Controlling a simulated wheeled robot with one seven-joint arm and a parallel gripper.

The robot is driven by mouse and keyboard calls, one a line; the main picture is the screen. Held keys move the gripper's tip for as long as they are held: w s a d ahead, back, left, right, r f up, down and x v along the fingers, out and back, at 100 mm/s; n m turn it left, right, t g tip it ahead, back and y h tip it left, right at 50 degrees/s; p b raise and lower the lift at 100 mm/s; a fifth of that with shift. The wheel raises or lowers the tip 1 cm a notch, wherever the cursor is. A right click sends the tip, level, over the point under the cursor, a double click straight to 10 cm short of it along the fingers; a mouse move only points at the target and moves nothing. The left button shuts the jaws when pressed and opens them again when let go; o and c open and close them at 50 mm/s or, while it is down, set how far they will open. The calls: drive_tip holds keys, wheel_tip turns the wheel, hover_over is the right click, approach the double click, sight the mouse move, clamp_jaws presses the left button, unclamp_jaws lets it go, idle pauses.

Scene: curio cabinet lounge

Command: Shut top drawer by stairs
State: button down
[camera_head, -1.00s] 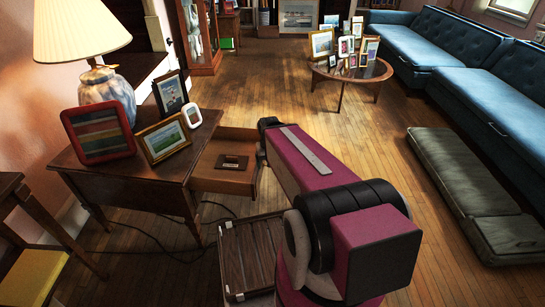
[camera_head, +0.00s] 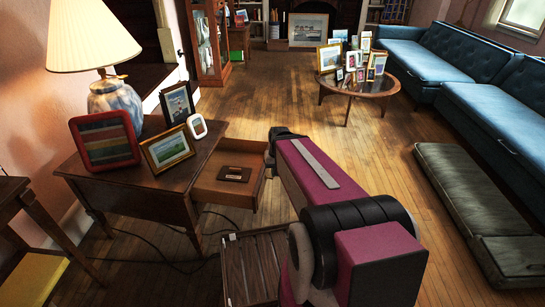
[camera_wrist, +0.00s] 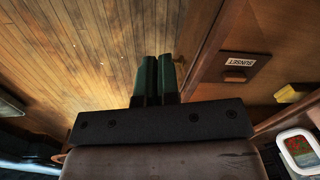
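The drawer (camera_head: 215,197) of the wooden side table (camera_head: 130,195) is pulled out toward the right. A dark plaque (camera_head: 235,174) lies inside it; in the wrist view this plaque (camera_wrist: 247,63) reads "SUNSET". My arm reaches to the drawer's front, and my fingertips are hidden in the head view. In the wrist view my gripper (camera_wrist: 157,60) has its two dark green fingers close together with nothing between them. They are just outside the drawer's front panel (camera_wrist: 205,55); I cannot tell whether they touch it.
A lamp (camera_head: 115,95) and several picture frames (camera_head: 168,148) stand on the side table. A slatted wooden piece (camera_head: 250,270) is low beside my arm. A round table (camera_head: 370,90) with frames, a blue sofa (camera_head: 425,65) and a grey cushion (camera_head: 470,205) lie beyond open floor.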

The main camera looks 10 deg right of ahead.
drive_tip(key=w+d+r+m+t+y, duration=0.2)
drive_tip(key=w+d+y, duration=0.2)
drive_tip(key=w+d, duration=0.5)
drive_tip(key=w+d+r+m+t+y, duration=0.15)
drive_tip(key=w+d+y, duration=0.25)
drive_tip(key=w+d, duration=0.5)
drive_tip(key=w+a+r+x, duration=0.1)
drive_tip(key=r+x, duration=0.1)
drive_tip(key=x, duration=1.2)
drive_tip(key=shift+w+a+r, duration=0.15)
drive_tip(key=shift+w+a, duration=0.3)
drive_tip(key=shift+m, duration=0.25)
drive_tip(key=w+a, duration=0.5)
drive_tip(key=a, duration=0.6)
drive_tip(key=w+a, duration=0.4)
drive_tip(key=a, duration=0.7)
drive_tip(key=shift+w+a, duration=0.35)
drive_tip(key=shift+a, duration=0.05)
